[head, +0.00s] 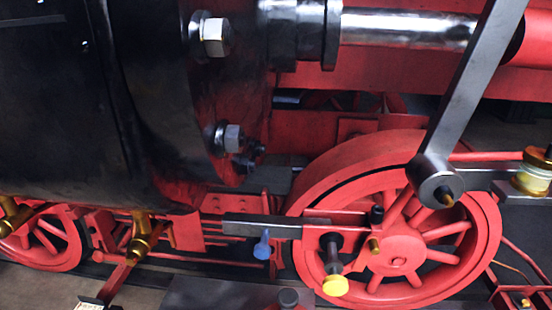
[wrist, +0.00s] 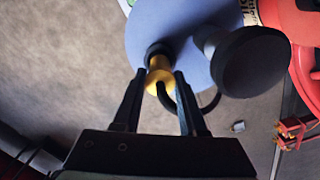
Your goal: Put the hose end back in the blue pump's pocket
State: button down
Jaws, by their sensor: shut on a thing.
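In the wrist view my gripper (wrist: 161,80) points at the blue pump (wrist: 170,30), whose round blue top fills the upper middle. The gripper is shut on the yellow hose end (wrist: 158,82), which sits between the fingertips. A black hose (wrist: 209,104) curves away behind the right finger. A dark round collar (wrist: 158,49) shows at the far end of the yellow part, against the blue surface. I cannot tell whether it is the pump's pocket or part of the hose end, or whether the hose end is inserted. The head view does not show the gripper.
A large black knob (wrist: 252,62) stands out from the pump, right of my gripper. Red parts (wrist: 292,22) lie beyond it. The grey floor (wrist: 60,70) at left is clear. In the head view, a black cylinder (head: 100,100) and a red spoked wheel (head: 400,245) fill the scene.

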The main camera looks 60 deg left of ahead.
dwell(0.3)
jog(key=shift+c, duration=1.9)
grip_release()
notch_tip(320, 180, up, 13)
jog(key=shift+p, duration=0.4)
